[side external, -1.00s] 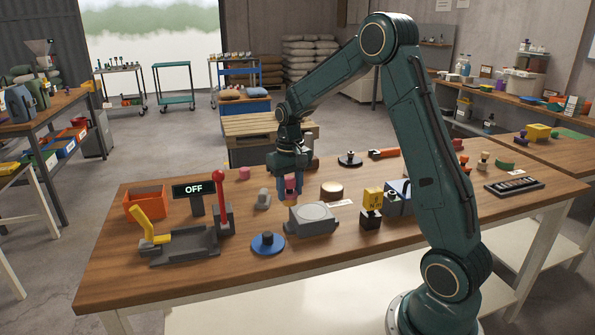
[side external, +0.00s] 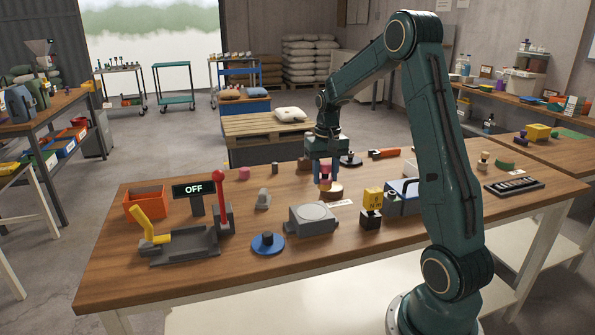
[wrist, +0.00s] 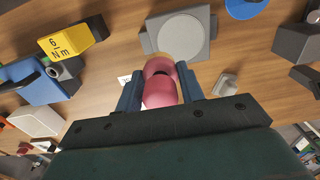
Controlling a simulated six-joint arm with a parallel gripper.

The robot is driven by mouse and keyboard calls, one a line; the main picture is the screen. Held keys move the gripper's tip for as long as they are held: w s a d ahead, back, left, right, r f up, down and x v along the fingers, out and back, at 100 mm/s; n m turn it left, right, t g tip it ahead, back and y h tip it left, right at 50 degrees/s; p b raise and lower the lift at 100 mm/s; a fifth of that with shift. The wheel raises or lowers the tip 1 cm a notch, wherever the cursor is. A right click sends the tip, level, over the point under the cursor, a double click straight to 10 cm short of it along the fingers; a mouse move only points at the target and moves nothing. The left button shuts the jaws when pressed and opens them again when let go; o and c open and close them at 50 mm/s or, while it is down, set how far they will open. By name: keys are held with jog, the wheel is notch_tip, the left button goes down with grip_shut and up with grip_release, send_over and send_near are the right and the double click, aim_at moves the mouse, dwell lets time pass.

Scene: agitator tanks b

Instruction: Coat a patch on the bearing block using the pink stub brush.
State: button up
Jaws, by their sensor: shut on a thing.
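My gripper (side external: 325,180) is shut on the pink stub brush (side external: 326,171), which points down between its blue fingers. In the wrist view the brush (wrist: 161,92) sits between the two fingers.
A blue disc with a dark knob (side external: 267,243) and a grey tray with a yellow lever (side external: 185,246) lie left. A red-knobbed lever (side external: 220,200) stands by the OFF sign (side external: 194,189). A yellow-topped block (side external: 372,207) and blue box (side external: 400,197) stand right.

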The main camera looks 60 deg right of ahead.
aim_at(325, 190)
jog(key=shift+f, duration=2.75)
jog(key=shift+w+a+f, duration=0.15)
jog(key=shift+f, duration=0.25)
jog(key=shift+w+a+f, duration=0.1)
jog(key=shift+f, duration=0.3)
jog(key=shift+w+a, duration=2.4)
jog(key=shift+s+d, duration=2.6)
jog(key=shift+d, duration=0.05)
jog(key=shift+s+a, duration=0.15)
jog(key=shift+s, duration=0.15)
jog(key=shift+w+a, duration=2.45)
jog(key=shift+w, duration=0.1)
jog(key=shift+s+d, duration=2.5)
jog(key=shift+s, duration=0.05)
jog(key=shift+w+r, duration=0.1)
jog(key=shift+r, duration=4.05)
jog(key=shift+w, duration=0.1)
